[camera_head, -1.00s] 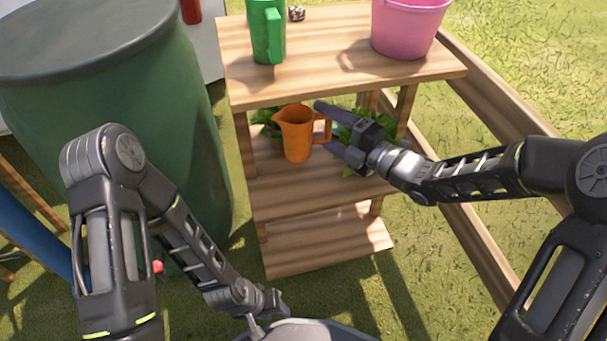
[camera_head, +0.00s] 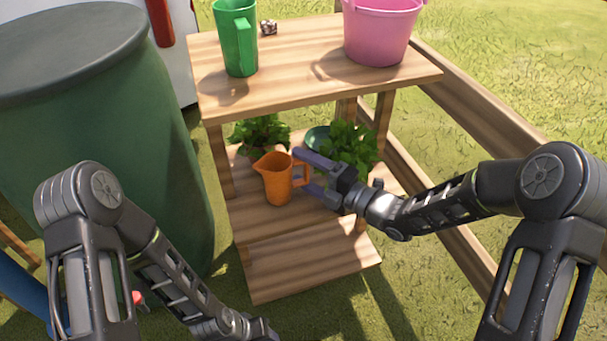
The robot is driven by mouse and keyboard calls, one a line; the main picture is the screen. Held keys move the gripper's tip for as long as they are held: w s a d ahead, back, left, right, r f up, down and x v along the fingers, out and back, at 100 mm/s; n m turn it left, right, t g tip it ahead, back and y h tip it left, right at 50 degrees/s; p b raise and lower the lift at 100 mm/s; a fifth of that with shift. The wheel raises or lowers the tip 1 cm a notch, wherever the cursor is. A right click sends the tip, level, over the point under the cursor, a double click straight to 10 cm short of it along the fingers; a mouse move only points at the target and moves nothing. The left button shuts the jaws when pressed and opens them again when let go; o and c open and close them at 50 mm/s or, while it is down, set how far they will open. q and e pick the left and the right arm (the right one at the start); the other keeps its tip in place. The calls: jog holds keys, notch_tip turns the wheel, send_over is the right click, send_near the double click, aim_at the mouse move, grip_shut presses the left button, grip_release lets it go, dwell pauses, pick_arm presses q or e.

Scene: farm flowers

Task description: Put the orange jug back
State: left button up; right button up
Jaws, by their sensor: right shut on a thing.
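The orange jug (camera_head: 276,182) is upright at the wooden stand's middle shelf (camera_head: 255,218), with its spout to the left and its handle to the right. My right gripper (camera_head: 303,175) reaches in from the right and is shut on the jug's handle. The jug's base appears at the shelf surface, but I cannot tell whether it touches. My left gripper (camera_head: 262,332) is at the bottom edge, low in front of the stand; its fingers are cut off.
Two leafy plants (camera_head: 348,146) (camera_head: 261,131) stand behind the jug. A green jug (camera_head: 238,45) and a pink bucket (camera_head: 377,35) stand on the top board (camera_head: 290,78) above. A green barrel (camera_head: 100,150) is at the left, wooden rails (camera_head: 490,110) at the right. The bottom step (camera_head: 310,266) is clear.

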jog(key=shift+f, duration=0.5)
jog(key=shift+f+b, duration=0.2)
jog(key=shift+b, duration=0.1)
jog(key=o, duration=1.5)
jog(key=shift+r, duration=0.1)
jog(key=shift+r+p, duration=0.2)
jog(key=shift+p, duration=0.2)
jog(key=p+v, duration=0.2)
jog(key=v, duration=1)
